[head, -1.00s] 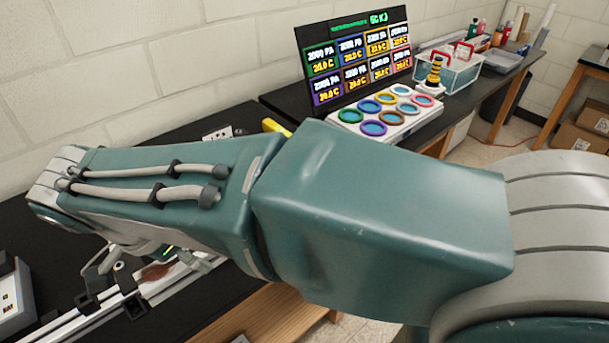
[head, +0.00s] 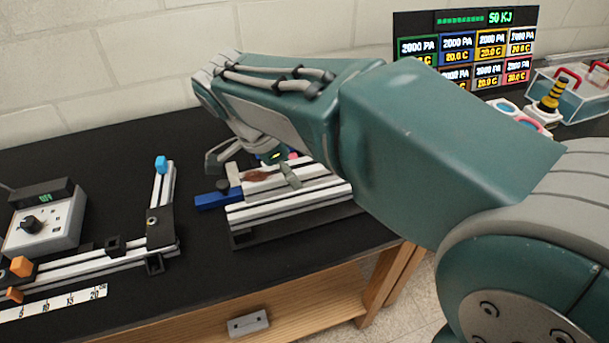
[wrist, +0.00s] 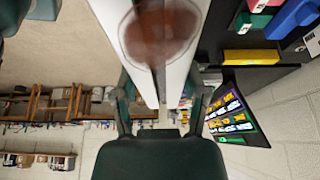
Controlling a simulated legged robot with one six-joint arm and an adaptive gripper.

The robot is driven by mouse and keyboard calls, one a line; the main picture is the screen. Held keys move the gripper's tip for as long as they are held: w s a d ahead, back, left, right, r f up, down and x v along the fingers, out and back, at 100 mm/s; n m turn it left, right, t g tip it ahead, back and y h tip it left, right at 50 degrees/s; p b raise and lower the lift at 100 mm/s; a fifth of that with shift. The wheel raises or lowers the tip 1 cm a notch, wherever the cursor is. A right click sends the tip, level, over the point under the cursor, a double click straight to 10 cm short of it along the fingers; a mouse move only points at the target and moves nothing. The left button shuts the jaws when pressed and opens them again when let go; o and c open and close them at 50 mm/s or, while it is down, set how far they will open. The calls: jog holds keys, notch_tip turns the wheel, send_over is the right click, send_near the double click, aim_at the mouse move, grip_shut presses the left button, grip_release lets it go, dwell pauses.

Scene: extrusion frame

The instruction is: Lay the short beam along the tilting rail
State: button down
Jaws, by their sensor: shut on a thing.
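My gripper (head: 257,165) is shut on a white grooved beam with a reddish-brown patch, which I take to be the short beam (head: 238,172). In the wrist view, the beam (wrist: 178,65) runs between the fingers (wrist: 160,108) and past the top edge. In the head view it is above or beside several pale rails (head: 290,205); I cannot tell whether it touches them. At left is an extrusion frame with a long rail (head: 85,268), a blue-tipped rail (head: 160,190) and black brackets (head: 160,228). Which part is the tilting rail is not clear.
A control box (head: 45,225) and a ruler strip (head: 60,303) are at left. A blue block (head: 212,200) is beside the pale rails. A display panel (head: 465,45) stands at the back right.

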aim_at(313, 190)
jog(key=w+d+f, duration=0.2)
jog(key=w+f, duration=0.1)
jog(key=w+d+f, duration=0.2)
jog(key=shift+w+f, duration=0.25)
jog(key=shift+w+a+f, duration=0.15)
jog(key=shift+a+f, duration=0.05)
jog(key=f, duration=0.3)
jog(key=shift+w+a+f, duration=0.1)
jog(key=shift+w+f, duration=0.05)
jog(key=shift+w, duration=0.15)
jog(key=shift+d+f, duration=0.2)
jog(key=shift+f, duration=0.05)
jog(key=shift+d, duration=0.25)
jog(key=shift+c, duration=0.8)
grip_release()
jog(key=shift+o, duration=0.2)
jog(key=shift+a, duration=0.4)
